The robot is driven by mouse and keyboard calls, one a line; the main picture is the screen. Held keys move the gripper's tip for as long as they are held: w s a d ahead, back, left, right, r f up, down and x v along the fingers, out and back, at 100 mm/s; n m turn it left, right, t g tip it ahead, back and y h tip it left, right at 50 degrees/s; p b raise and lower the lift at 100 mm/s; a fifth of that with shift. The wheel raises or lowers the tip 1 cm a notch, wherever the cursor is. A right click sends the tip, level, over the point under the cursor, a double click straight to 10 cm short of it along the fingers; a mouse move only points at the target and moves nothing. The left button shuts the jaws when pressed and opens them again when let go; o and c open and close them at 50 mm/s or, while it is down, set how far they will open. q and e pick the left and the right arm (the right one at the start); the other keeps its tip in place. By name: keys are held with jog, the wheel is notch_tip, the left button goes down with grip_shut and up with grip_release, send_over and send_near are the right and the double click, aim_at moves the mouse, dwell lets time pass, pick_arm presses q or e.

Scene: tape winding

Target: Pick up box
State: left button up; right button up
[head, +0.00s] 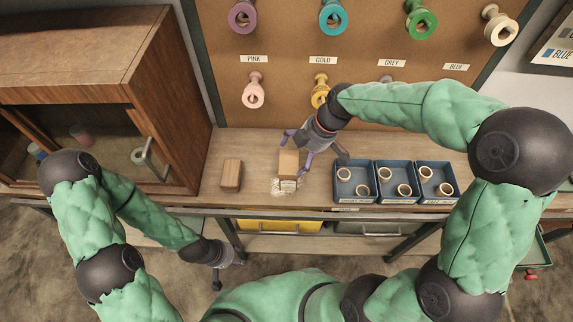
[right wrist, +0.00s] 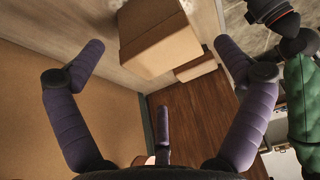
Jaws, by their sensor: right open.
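A light brown cardboard box (head: 289,163) stands on the workbench in the head view, over a pale printed patch. My right gripper (head: 296,156) is open beside this box, its purple fingers spread near its back and right side. In the right wrist view, a box (right wrist: 158,45) shows large between the spread fingers, with a gap to each finger. A second brown box (head: 231,175) stands to the left on the bench; another box (right wrist: 196,68) shows behind the first in the right wrist view. My left gripper (head: 226,268) hangs in front of the bench, small and dark.
Blue bins (head: 355,196) with tape rings stand right of the right gripper. A wooden cabinet (head: 170,95) is at the left. A pegboard (head: 290,35) with coloured spools rises behind. Bare bench lies between the two boxes.

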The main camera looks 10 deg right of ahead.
aim_at(294, 163)
jog(key=b+x, duration=0.1)
jog(key=x, duration=0.2)
jog(key=shift+w+f, duration=0.1)
jog(key=shift+f, duration=0.3)
jog(key=shift+b+x, duration=1.15)
jog(key=shift+x, duration=1.45)
jog(key=c, duration=1.3)
